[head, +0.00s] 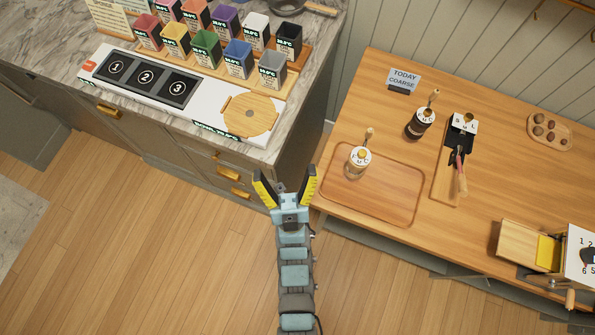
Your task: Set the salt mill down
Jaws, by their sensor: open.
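A pale mill with a white lettered top, a gold knob and a crank handle (357,168) stands upright on a wooden tray (385,207) at the table's left. Its lighter body suggests the salt mill, but its label is too small to read. A similar dark-bodied mill (418,128) stands behind it to the right. My gripper (285,178) is open, with yellow finger pads spread and nothing between them. It is over the gap left of the tray, apart from both mills.
A "TODAY COARSE" sign (402,81) stands behind the mills. A black item with a white lettered top (463,124) sits right of them on a narrow board (443,186). A marble counter (60,48) with several coloured boxes is at left. Bare table lies between the narrow board and the round-holed board (560,143).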

